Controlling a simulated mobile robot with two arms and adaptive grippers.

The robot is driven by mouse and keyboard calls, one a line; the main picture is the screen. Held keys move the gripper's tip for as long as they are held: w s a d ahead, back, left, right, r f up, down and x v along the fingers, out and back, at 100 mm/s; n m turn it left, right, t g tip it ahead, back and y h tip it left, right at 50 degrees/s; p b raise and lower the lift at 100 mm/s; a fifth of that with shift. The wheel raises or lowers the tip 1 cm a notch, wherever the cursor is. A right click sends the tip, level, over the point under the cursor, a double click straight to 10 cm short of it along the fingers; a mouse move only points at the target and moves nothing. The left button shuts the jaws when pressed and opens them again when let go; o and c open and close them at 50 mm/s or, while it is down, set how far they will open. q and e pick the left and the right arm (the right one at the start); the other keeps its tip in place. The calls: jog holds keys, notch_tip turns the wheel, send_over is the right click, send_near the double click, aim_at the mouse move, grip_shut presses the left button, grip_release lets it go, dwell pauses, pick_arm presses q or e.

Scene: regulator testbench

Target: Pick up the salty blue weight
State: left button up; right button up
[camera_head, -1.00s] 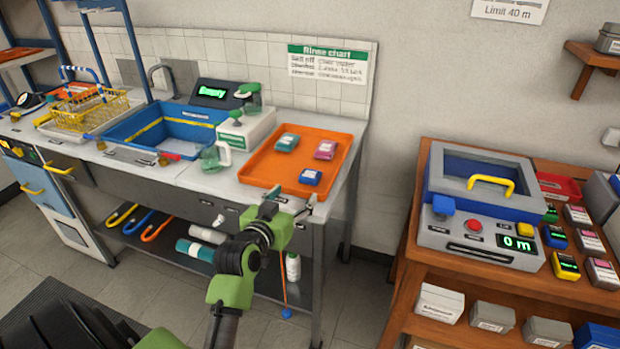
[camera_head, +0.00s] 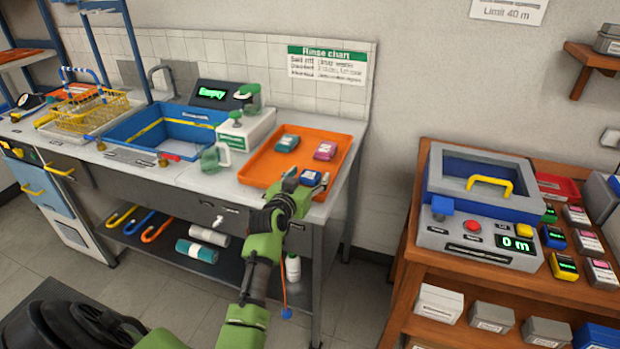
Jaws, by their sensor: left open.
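The blue weight (camera_head: 311,177) lies at the front right of the orange tray (camera_head: 263,167) on the counter. It is a small dark blue block with a pale label; I cannot make out any salt on it. My left gripper (camera_head: 306,184) is open, its fingers at or just above the blue weight, which shows between and behind them. I cannot tell whether they touch it. A teal weight (camera_head: 287,142) and a pink weight (camera_head: 325,150) lie further back in the same tray. My right gripper is not in view.
A white box with a green-topped bottle (camera_head: 245,130) and a clear jug (camera_head: 215,157) stand left of the tray. A blue basin (camera_head: 160,130) is further left. A wooden bench with a test chamber (camera_head: 480,200) stands right, across a gap.

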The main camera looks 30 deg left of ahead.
pick_arm(q)
jog(key=shift+x, duration=0.8)
